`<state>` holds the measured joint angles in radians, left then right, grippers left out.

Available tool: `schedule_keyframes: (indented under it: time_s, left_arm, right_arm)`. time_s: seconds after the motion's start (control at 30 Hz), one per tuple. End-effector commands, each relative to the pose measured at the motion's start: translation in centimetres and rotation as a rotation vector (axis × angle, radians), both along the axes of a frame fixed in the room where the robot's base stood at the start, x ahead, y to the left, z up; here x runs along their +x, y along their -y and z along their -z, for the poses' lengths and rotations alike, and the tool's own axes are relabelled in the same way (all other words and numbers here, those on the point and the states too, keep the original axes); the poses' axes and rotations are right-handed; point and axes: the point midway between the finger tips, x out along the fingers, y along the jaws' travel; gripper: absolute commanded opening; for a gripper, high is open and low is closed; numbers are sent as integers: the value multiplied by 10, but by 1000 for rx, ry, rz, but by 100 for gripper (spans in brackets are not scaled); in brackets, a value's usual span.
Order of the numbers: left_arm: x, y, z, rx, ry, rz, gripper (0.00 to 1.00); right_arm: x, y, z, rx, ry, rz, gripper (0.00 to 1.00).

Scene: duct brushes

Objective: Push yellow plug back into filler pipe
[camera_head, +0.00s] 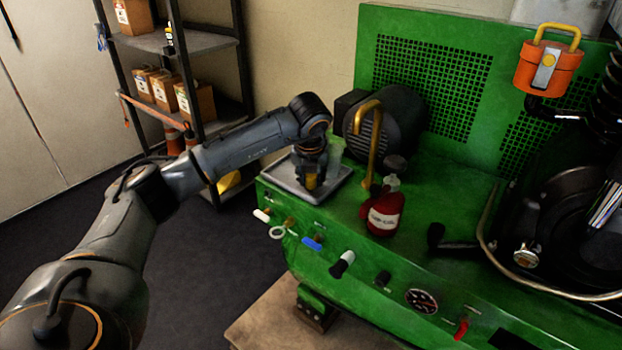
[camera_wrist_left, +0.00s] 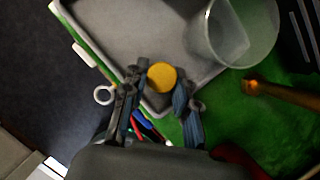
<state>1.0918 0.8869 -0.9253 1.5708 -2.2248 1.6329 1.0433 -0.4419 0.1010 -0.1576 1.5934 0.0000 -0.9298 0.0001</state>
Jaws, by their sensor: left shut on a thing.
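My left gripper (camera_head: 311,178) points down over the grey tray (camera_head: 283,180) at the left end of the green machine. It is shut on the yellow plug (camera_head: 312,182). In the left wrist view, the plug's round yellow top (camera_wrist_left: 162,77) shows between the two fingers (camera_wrist_left: 160,95), above the tray corner. A bent brass-coloured pipe (camera_head: 375,150) stands on the machine to the right of the gripper; it also shows at the right of the left wrist view (camera_wrist_left: 288,93). I cannot tell for sure whether it is the filler pipe. My right gripper is not in view.
A clear cup (camera_wrist_left: 228,35) stands on the tray. A red bottle (camera_head: 384,212) stands right of the tray, near the bent pipe. Coloured knobs (camera_head: 312,243) stick out from the machine's front. A dark round motor housing (camera_head: 395,120) stands behind.

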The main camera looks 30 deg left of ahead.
Motion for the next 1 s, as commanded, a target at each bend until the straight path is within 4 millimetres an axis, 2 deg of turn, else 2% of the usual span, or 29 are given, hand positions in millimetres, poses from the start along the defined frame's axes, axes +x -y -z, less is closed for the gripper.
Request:
schedule_keyframes:
  time_s: [0.2,0.37,0.5,0.73,0.9,1.0]
  left_arm:
    - [1,0,-31,-1,4,0,7]
    - [-26,6,-63,1,6,2,7]
    - [-56,14,-93,3,5,4,7]
    - [-107,26,-114,2,4,1,7]
    - [-128,31,-123,1,2,1,7]
    - [-134,32,-126,1,1,0,7]
  right_arm:
    - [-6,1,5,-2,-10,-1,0]
    - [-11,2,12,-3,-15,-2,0]
    - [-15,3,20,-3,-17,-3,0]
    - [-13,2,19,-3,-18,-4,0]
    - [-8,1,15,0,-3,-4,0]
    - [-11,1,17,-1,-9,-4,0]
